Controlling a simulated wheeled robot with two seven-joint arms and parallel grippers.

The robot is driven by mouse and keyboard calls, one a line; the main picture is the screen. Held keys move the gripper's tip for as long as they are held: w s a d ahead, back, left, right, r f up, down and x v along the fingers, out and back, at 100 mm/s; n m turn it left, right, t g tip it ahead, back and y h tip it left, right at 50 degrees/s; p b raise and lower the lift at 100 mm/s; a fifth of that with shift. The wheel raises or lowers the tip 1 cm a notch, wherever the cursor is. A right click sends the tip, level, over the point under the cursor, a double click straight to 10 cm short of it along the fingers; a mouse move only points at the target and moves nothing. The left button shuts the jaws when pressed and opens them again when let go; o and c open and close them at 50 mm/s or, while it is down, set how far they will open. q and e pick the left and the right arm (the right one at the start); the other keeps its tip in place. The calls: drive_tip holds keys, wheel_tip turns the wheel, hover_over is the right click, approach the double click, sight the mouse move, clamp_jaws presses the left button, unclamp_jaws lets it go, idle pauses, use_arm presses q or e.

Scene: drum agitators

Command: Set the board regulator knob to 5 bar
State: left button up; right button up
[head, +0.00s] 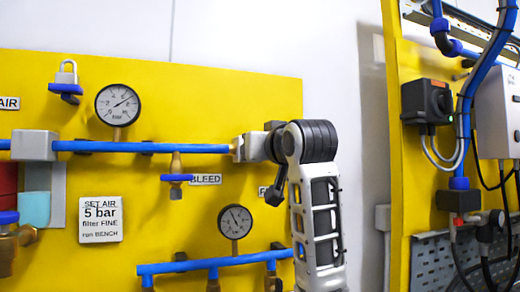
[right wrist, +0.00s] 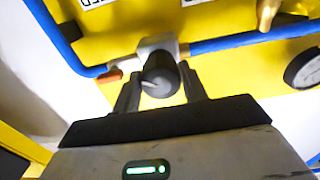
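The regulator knob (right wrist: 160,75) is black with a pale pointer line and sits on a grey block (right wrist: 157,43) in the blue pipe. My right gripper (right wrist: 161,70) has a finger on either side of it, and the knob fills the gap. In the head view my right wrist hides the knob; part of the grey block (head: 239,148) shows. The upper gauge (head: 118,105) has its needle toward the upper right; its exact reading is too small to tell. A sign (head: 101,220) says SET AIR 5 bar, filter FINE, run BENCH. My left gripper is not in view.
A lower gauge (head: 235,222) sits above a second blue pipe (head: 190,266). A brass bleed valve (head: 176,178) hangs under the upper pipe. Another yellow panel (head: 410,175) with cables stands at right.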

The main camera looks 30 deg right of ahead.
drive_tip(key=shift+c, duration=0.9)
drive_tip(key=shift+m, duration=0.3)
drive_tip(key=shift+a+r+m, duration=0.1)
drive_tip(key=shift+m, duration=2.6)
drive_tip(key=o, duration=1)
drive_tip(key=shift+c, duration=0.2)
